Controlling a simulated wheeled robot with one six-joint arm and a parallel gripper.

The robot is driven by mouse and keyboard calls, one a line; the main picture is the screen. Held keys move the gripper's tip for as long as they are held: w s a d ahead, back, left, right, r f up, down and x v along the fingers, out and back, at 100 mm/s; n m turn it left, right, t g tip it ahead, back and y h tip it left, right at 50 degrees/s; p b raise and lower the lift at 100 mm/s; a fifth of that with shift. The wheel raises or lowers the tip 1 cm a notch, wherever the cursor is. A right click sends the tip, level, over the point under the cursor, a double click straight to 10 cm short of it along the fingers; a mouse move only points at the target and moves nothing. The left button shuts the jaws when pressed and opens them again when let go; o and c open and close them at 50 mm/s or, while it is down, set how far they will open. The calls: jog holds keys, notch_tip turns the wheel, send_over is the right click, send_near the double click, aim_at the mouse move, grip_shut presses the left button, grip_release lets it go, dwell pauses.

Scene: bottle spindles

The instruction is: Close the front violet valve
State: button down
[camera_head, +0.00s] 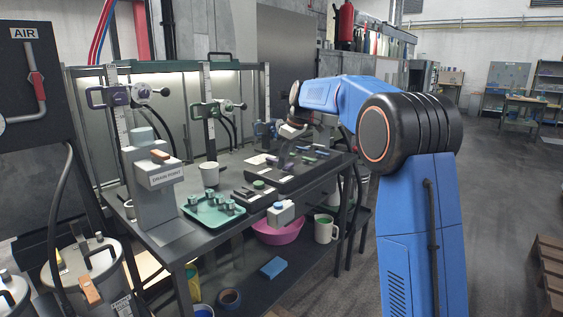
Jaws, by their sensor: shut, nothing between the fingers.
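A violet clamp-like fitting (108,96) sits on the upright of the nearest spindle, at the left of the bench. Whether this valve is open or shut is too small to tell. My gripper (284,160) is over the right part of the bench, well right of the violet valve and apart from it. It is shut and empty; its fingers look small, dark and blurred against the bench items.
A green-fitted spindle (207,110) stands behind, with a blue one (266,131) farther right. A grey drain stand (150,185) rises in front of the violet spindle. A green tray (212,210), a white mug (210,174) and dark trays crowd the bench.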

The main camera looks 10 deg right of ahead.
jog(key=n, duration=0.2)
jog(key=s+d+n+g+y, duration=0.1)
jog(key=n, duration=0.2)
jog(key=shift+s+d+n+g, duration=0.1)
jog(key=shift+s+n+g, duration=0.1)
jog(key=shift+n+g, duration=0.1)
jog(key=n, duration=0.1)
jog(key=d+n+g, duration=0.1)
jog(key=n, duration=0.3)
jog(key=shift+s+d+g, duration=0.35)
jog(key=shift+s+g, duration=0.05)
jog(key=shift+d+n, duration=0.3)
jog(key=shift+n, duration=0.1)
jog(key=shift+d, duration=0.6)
jog(key=shift+a, duration=0.1)
